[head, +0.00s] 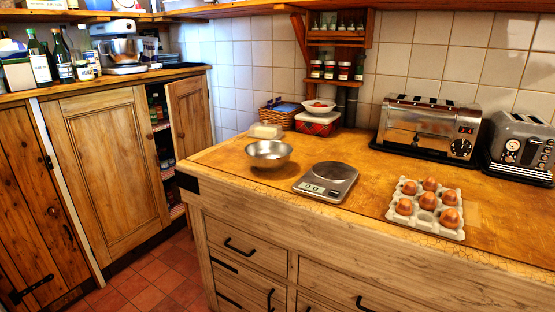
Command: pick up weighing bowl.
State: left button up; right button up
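The weighing bowl, a shiny metal bowl (268,154), stands upright on the wooden counter (225,158) near its left end. It sits beside a flat grey kitchen scale (327,182) with a digital display, which lies to its right and a little nearer to me. The bowl and scale look apart. Nothing covers the bowl, and it looks empty from here. Neither of my grippers shows in the head view.
A carton of eggs (437,231) lies right of the scale. A butter dish (265,130), a wicker basket (277,117) and a red tin (318,127) stand behind the bowl. A toaster oven (428,128) and a toaster (521,142) stand at the back right. A cupboard door (190,115) hangs open.

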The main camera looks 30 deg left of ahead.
aim_at(266, 156)
jog(key=i+j, duration=0.1)
jog(key=i, duration=0.35)
jog(key=i+u, duration=0.15)
jog(key=u, duration=0.2)
jog(key=i+u, duration=0.1)
jog(key=u, duration=0.2)
jog(key=i+u, duration=0.15)
jog(key=u, duration=0.2)
